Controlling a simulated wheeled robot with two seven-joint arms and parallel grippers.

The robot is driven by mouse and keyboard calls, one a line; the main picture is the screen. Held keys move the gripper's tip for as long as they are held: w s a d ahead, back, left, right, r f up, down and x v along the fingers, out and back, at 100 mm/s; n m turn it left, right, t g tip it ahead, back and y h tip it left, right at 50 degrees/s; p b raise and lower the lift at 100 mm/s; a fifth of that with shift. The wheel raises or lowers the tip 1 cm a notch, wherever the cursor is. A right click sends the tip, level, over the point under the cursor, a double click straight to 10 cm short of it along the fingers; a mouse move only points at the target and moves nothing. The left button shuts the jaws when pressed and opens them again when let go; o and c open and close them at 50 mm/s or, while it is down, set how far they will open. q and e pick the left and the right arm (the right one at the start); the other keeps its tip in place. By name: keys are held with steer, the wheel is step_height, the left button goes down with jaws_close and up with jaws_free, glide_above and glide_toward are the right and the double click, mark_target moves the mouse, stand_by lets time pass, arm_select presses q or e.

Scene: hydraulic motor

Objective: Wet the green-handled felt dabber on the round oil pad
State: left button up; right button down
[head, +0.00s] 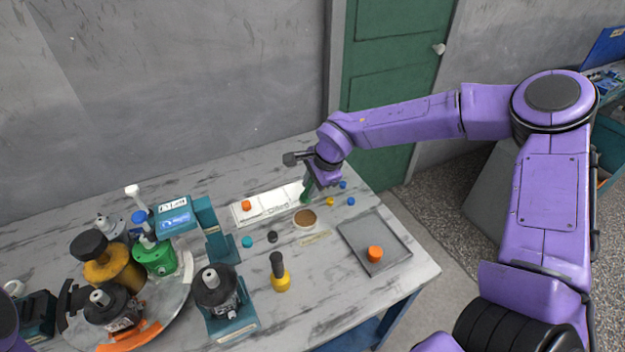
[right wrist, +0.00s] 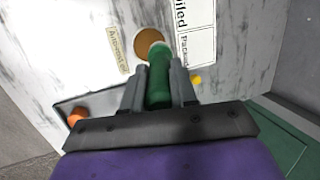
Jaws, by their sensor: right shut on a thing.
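The green-handled felt dabber (head: 305,193) is held in my right gripper (head: 313,184), above the far side of the round oil pad. The round oil pad (head: 305,219) is a brown disc with a light rim on the table. In the right wrist view the felt end overlaps the edge of the pad (right wrist: 147,40); I cannot tell whether they touch. My left gripper is not seen.
A white labelled sheet (head: 270,204) with an orange cap lies behind the pad. A grey tray (head: 350,233) with an orange piece (head: 375,254) is at the right. A yellow bottle (head: 280,275) stands in front. Motor parts on a round plate (head: 182,290) fill the left.

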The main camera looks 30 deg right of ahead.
steer(key=shift+d+f+b, duration=0.1)
steer(key=shift+f+b, duration=0.2)
steer(key=shift+b, duration=0.05)
step_height(320, 180, down, 6)
steer(key=b, duration=0.5)
steer(key=shift+r+b, duration=0.2)
steer(key=shift+b, duration=0.1)
steer(key=shift+r, duration=0.1)
steer(key=shift+f, duration=0.6)
steer(key=shift+f, duration=0.1)
stand_by(1.7)
step_height(320, 180, up, 7)
steer(key=p, duration=0.8)
